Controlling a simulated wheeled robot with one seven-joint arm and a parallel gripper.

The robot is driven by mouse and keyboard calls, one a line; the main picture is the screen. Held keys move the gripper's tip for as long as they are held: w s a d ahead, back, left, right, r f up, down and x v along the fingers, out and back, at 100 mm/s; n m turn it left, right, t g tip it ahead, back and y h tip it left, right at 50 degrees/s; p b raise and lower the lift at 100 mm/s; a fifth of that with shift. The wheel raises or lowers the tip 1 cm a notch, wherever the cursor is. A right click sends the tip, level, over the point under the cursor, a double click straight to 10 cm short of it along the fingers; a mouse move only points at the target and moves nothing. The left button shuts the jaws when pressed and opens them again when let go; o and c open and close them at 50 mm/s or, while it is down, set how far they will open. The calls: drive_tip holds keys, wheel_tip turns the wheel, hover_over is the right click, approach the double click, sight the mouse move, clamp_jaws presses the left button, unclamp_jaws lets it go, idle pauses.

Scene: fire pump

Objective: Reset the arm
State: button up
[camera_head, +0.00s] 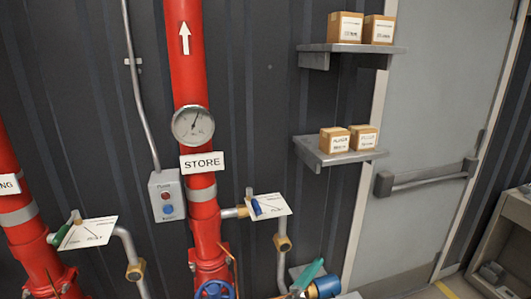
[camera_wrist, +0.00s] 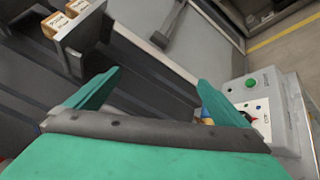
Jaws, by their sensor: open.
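My gripper (camera_wrist: 150,92) shows in the wrist view with its two green fingers spread wide apart and nothing between them. In the head view only a green finger of it (camera_head: 308,275) shows at the bottom edge, below the STORE pipe's side valve. The rest of my arm is out of the picture there.
A red STORE pipe (camera_head: 187,80) carries a gauge (camera_head: 193,125). A switch box (camera_head: 167,195) and tagged valves with blue (camera_head: 268,206) and green (camera_head: 66,230) handles stand nearby. Shelves (camera_head: 340,155) with small boxes hang beside a grey door (camera_head: 425,120). A blue-ended fitting (camera_head: 325,287) sits by my finger.

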drive_tip(key=s+a+f+m+t+y, duration=0.1)
drive_tip(key=s+a+f+m+y, duration=0.1)
drive_tip(key=s+a+f+y, duration=0.45)
drive_tip(key=s+a+f+m+t+y, duration=0.1)
drive_tip(key=s+f+y, duration=0.2)
drive_tip(key=s+f, duration=0.8)
drive_tip(key=s+a+m, duration=0.3)
drive_tip(key=s+m, duration=0.3)
drive_tip(key=s, duration=0.4)
drive_tip(key=s+a+m, duration=0.4)
drive_tip(key=s+m, duration=0.3)
drive_tip(key=s, duration=0.4)
drive_tip(key=shift+a+r+g+y, duration=0.15)
drive_tip(key=shift+r+g+y, duration=0.2)
drive_tip(key=shift+g+y, duration=0.1)
